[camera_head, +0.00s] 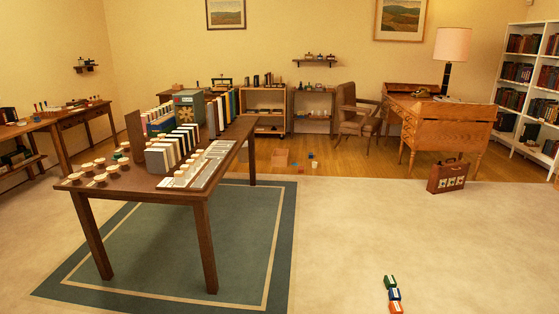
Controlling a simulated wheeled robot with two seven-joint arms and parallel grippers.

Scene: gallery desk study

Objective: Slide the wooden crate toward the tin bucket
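Neither of my grippers is in view.
A long dark table (228,148) with books and boxes stands at left on a green rug (255,215). A brown briefcase (447,176) stands by the desk (440,120). Several coloured blocks (393,294) lie on the pale floor. The carpet at centre right is clear.

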